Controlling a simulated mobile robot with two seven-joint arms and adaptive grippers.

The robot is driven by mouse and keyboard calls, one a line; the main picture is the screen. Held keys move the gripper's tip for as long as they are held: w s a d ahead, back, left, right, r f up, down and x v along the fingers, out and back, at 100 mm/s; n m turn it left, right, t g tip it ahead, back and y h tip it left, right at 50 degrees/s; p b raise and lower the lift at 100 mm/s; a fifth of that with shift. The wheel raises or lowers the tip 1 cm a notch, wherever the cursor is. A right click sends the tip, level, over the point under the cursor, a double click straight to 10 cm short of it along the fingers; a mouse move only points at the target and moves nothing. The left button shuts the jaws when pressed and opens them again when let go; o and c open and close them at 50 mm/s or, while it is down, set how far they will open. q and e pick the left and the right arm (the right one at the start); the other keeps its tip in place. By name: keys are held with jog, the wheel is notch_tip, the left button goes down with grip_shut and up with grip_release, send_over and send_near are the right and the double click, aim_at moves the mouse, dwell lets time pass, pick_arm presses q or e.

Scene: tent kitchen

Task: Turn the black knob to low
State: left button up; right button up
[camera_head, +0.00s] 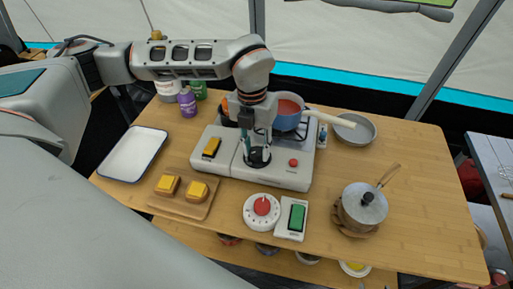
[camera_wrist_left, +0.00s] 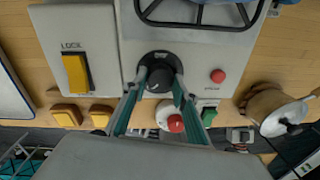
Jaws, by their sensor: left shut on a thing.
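The black knob (camera_wrist_left: 160,78) sits on the front face of a light grey camping stove (camera_head: 286,176). My left gripper (camera_head: 257,155) comes down from above onto the knob. In the left wrist view, the two green-grey fingers of the gripper (camera_wrist_left: 156,90) stand on either side of the knob and are shut on it. White lettering shows on the dark dial around the knob, too small to read fully, so the setting cannot be told. My right gripper is not in view.
A yellow lock switch (camera_head: 211,147) and a red button (camera_head: 293,162) flank the knob. A blue pot (camera_head: 287,122) stands on the stove. A white timer with a red centre (camera_head: 261,208) and a green switch (camera_head: 297,217) lie in front. A lidded pot (camera_head: 363,207) stands right.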

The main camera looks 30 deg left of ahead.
aim_at(254, 151)
pick_arm(q)
jog(key=shift+r+n, duration=0.1)
jog(key=shift+n, duration=1.1)
jog(key=o, duration=1.1)
jog(key=r, duration=1.2)
jog(key=shift+s+a, duration=0.1)
jog(key=shift+a, duration=0.2)
jog(key=shift+s+f, duration=0.1)
